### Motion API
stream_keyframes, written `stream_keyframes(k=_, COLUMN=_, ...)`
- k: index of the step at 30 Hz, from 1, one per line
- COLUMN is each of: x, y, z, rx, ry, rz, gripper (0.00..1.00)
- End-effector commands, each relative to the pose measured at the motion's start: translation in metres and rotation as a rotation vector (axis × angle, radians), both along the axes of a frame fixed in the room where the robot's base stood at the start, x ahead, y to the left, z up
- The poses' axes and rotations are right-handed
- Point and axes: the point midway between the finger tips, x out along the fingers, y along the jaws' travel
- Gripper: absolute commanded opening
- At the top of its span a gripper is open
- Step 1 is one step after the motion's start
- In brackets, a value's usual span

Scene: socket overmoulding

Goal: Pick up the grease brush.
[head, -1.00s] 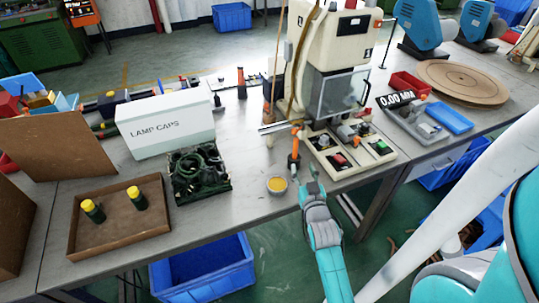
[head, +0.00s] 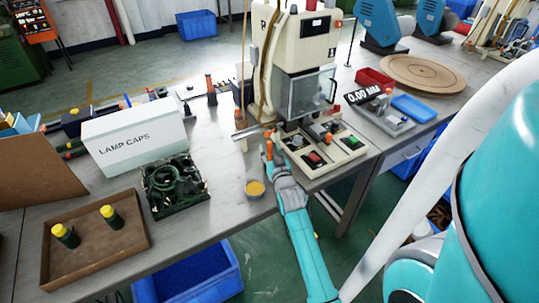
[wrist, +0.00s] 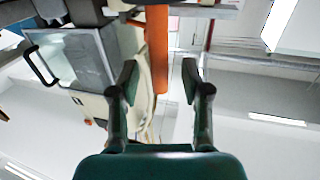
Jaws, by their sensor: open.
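The grease brush, with an orange handle (head: 269,151), stands roughly upright near the table's front edge, before the machine. Its lower part is hidden behind my gripper in the head view. My gripper (head: 277,171) is open at the brush, its fingers reaching toward the handle from the front. In the wrist view the orange handle (wrist: 157,55) stands between the two open fingers (wrist: 160,85), nearer the left one, with gaps at both sides. I cannot tell how deep the handle sits between the fingertips.
A small cup of yellow grease (head: 255,188) stands just left of my gripper. The cream machine with its button panel (head: 325,150) is close behind and right. A dark tray of cables (head: 174,187) and a LAMP CAPS box (head: 135,137) lie left.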

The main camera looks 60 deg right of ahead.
Motion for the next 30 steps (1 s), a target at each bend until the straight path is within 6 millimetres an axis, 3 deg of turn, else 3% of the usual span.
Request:
stream_keyframes(k=5, x=0.0102, y=-0.011, z=0.0, rx=0.0, ry=0.0, rz=0.0, gripper=0.47)
stream_keyframes(k=12, x=0.0112, y=-0.0118, z=0.0, rx=0.0, ry=0.0, rz=0.0, gripper=0.47)
stream_keyframes(k=13, x=0.0112, y=-0.0118, z=0.0, rx=0.0, ry=0.0, rz=0.0, gripper=0.45)
stream_keyframes(k=18, x=0.0111, y=-0.0118, z=-0.0001, rx=0.0, ry=0.0, rz=0.0, gripper=0.02)
stream_keyframes(k=30, x=0.0112, y=-0.0118, z=0.0038, rx=-0.001, ry=-0.001, rz=0.0, gripper=0.0)
